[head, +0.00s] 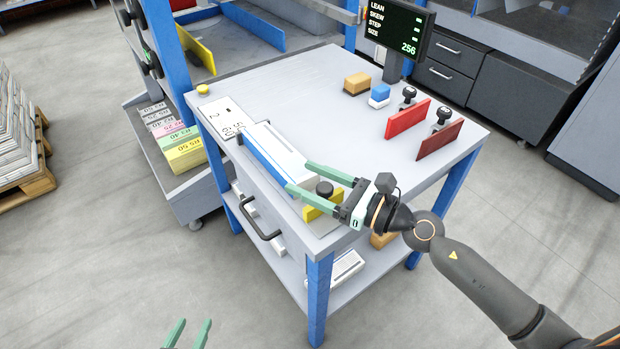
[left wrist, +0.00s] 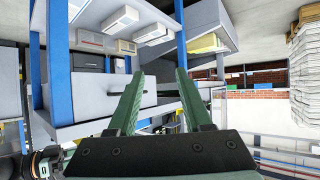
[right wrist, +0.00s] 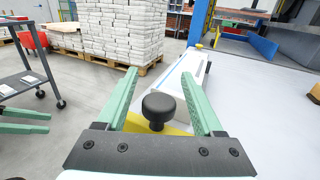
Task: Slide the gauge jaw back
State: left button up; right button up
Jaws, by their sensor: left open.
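The yellow gauge jaw (head: 311,213) with a black knob (head: 324,188) stands at the near corner of the grey table (head: 310,90), at the end of a white stack with a blue side (head: 270,160). My right gripper (head: 298,177) is open, its fingers on either side of the knob. My left gripper (head: 188,330) is open and empty, low at the bottom edge, away from the table.
Red plates (head: 407,119) with black knobs, a tan block (head: 357,83) and a blue-and-white block (head: 379,95) stand on the table. A screen (head: 398,28) reads LEAN, SKEW, STEP and SIZE 256. A blue post (head: 200,85) rises at the table's left. The table middle is clear.

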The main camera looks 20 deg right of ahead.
aim_at(332, 192)
jog(key=shift+s+d, duration=0.2)
jog(key=shift+s, duration=0.05)
jog(key=b+v, duration=0.2)
jog(key=v, duration=0.3)
jog(key=shift+s+d+f, duration=0.15)
jog(key=shift+d, duration=0.05)
pick_arm(q)
jog(key=w+r+m+t+h+b, duration=0.1)
jog(key=r+t, duration=0.4)
jog(key=r, duration=0.7)
jog(key=w+r+m+t+h+b, duration=0.1)
jog(key=w+r+m+t+h, duration=0.1)
jog(key=r, duration=0.9)
jog(key=shift+d+r+m+t+h, duration=0.4)
jog(key=shift+m+t+h, duration=0.55)
jog(key=shift+t, duration=0.65)
pick_arm(e)
jog(key=v, duration=0.6)
jog(key=shift+d, duration=0.2)
pick_arm(q)
jog(key=shift+w, duration=0.1)
pick_arm(e)
jog(key=shift+s, duration=0.1)
